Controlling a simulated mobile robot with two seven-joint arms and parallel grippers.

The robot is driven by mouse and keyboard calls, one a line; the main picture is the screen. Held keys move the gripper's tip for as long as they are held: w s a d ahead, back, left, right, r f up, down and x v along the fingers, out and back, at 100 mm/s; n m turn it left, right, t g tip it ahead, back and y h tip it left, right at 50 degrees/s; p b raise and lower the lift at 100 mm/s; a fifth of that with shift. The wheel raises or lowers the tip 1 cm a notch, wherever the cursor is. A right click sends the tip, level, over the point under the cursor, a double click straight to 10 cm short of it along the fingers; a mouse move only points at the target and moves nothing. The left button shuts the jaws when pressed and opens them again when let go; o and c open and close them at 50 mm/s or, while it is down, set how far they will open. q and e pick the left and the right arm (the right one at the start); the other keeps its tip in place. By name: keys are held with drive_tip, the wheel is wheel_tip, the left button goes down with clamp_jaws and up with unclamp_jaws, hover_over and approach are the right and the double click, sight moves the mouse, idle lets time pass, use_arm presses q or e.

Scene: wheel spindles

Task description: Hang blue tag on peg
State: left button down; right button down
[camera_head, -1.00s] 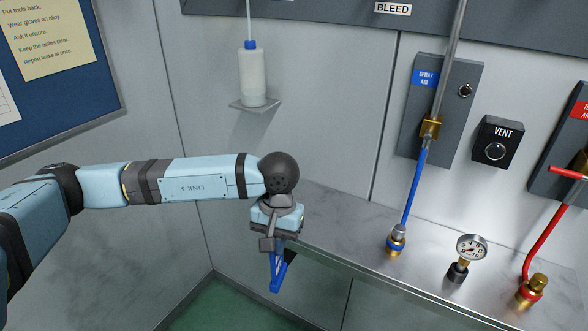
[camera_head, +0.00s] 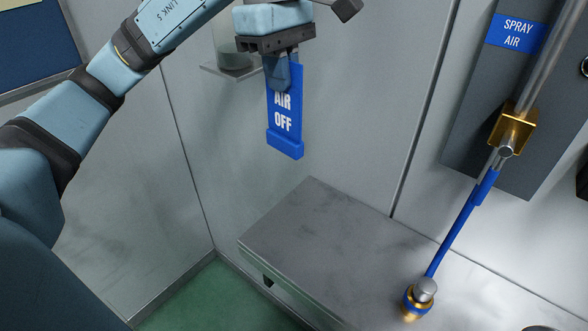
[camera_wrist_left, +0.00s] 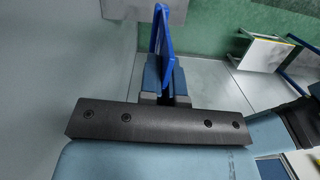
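The blue tag (camera_head: 285,112) reads "AIR OFF" in white and hangs upright in the air, upper centre-left in the head view. My left gripper (camera_head: 279,72) is shut on the tag's upper end. In the left wrist view the tag (camera_wrist_left: 162,42) shows edge-on between the fingers of my left gripper (camera_wrist_left: 165,84). I cannot make out the peg for certain. A "SPRAY AIR" plate (camera_head: 518,33) is on the grey panel at the upper right, well apart from the tag. My right gripper is not in view.
A metal counter (camera_head: 310,225) lies below the tag, its left part bare. A blue-handled brass valve fitting (camera_head: 512,130) and a blue hose (camera_head: 452,232) run down to it at right.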

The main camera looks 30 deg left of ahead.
use_arm(q)
wheel_tip(320, 180, down, 20)
drive_tip(key=shift+r, duration=0.15)
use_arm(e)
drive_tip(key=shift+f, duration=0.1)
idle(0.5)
use_arm(q)
drive_tip(key=shift+f+b, duration=0.3)
drive_tip(key=shift+b, duration=0.3)
drive_tip(key=c, duration=1.3)
unclamp_jaws()
drive_tip(key=shift+r, duration=0.1)
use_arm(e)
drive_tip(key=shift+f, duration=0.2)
